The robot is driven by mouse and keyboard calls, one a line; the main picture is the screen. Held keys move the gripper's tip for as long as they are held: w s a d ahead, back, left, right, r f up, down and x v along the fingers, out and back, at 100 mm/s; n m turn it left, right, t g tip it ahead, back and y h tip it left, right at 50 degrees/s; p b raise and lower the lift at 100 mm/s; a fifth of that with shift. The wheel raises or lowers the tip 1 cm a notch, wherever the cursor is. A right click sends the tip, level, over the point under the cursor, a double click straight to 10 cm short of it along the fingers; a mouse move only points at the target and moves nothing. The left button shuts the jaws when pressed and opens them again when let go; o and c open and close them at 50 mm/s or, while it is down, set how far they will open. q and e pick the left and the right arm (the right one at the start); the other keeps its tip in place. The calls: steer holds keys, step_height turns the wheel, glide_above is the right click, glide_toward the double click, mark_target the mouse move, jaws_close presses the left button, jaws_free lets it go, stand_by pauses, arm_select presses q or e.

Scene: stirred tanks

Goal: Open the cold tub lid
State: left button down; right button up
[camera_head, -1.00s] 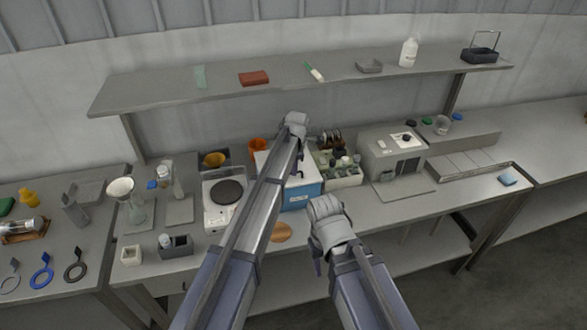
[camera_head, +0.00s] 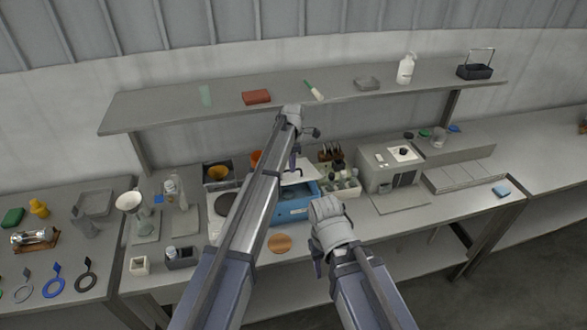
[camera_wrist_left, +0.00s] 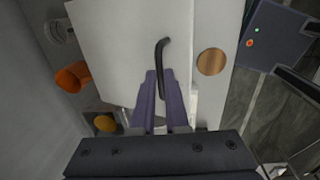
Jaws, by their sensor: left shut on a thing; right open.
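The cold tub (camera_head: 290,212) is a blue box at the middle of the bench, partly hidden by my left arm. Its white lid (camera_head: 303,176) is tilted up toward the back, and the tub's front part shows uncovered. In the left wrist view the lid (camera_wrist_left: 115,45) is a broad white panel with a dark bent handle (camera_wrist_left: 161,58). My left gripper (camera_head: 293,164) is shut on the handle; its purple fingers (camera_wrist_left: 157,92) meet the handle's lower end in the wrist view. My right gripper (camera_head: 320,262) is open and empty, in front of the bench, right of the tub.
A hotplate (camera_head: 222,206) stands left of the tub, a bottle rack (camera_head: 343,187) and a grey machine (camera_head: 388,168) right. A shelf (camera_head: 230,108) runs above. An orange cup (camera_wrist_left: 72,76) and a round wooden disc (camera_head: 280,243) are near the tub.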

arm_select(q)
steer(key=w+a+r+p, duration=0.1)
steer(key=w+r+p, duration=0.2)
steer(key=w+r, duration=0.1)
steer(key=shift+w+a, duration=0.3)
stand_by(0.3)
steer(key=c, duration=1.4)
jaws_free()
steer(key=o, duration=0.5)
steer(key=shift+w+f, duration=0.2)
steer(key=shift+w, duration=0.05)
steer(key=r+p, duration=0.5)
steer(key=s+r+p, duration=0.1)
steer(key=r+p, duration=0.1)
steer(key=shift+d+r, duration=0.1)
steer(key=shift+r, duration=0.25)
